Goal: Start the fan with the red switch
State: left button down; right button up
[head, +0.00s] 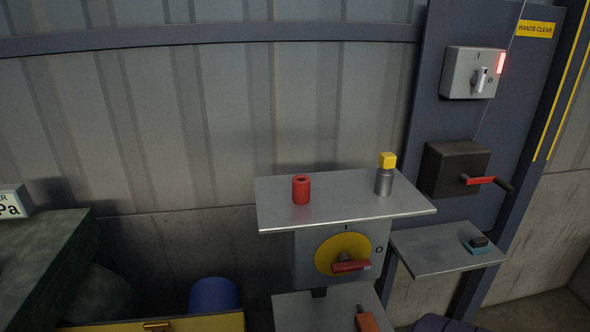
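A rotary switch with a red handle (350,267) on a yellow disc (330,250) is mounted on a grey box below the metal shelf. An I mark is above the disc and an O mark to its right. The red handle lies roughly level, pointing right toward the O side. A dark box (447,168) on the blue panel also has a red-gripped crank handle (481,181). I cannot make out a fan. Neither of my grippers is in view.
A metal shelf (340,208) above the switch holds a red cylinder (301,190) and a yellow-capped bottle (384,178). A grey lever switch box (463,72) has a lit red lamp (501,63). A side shelf (428,250) and a lower shelf (300,308) jut out nearby.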

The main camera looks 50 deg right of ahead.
aim_at(345, 264)
jog(key=k+z, duration=0.1)
jog(key=z, duration=1.75)
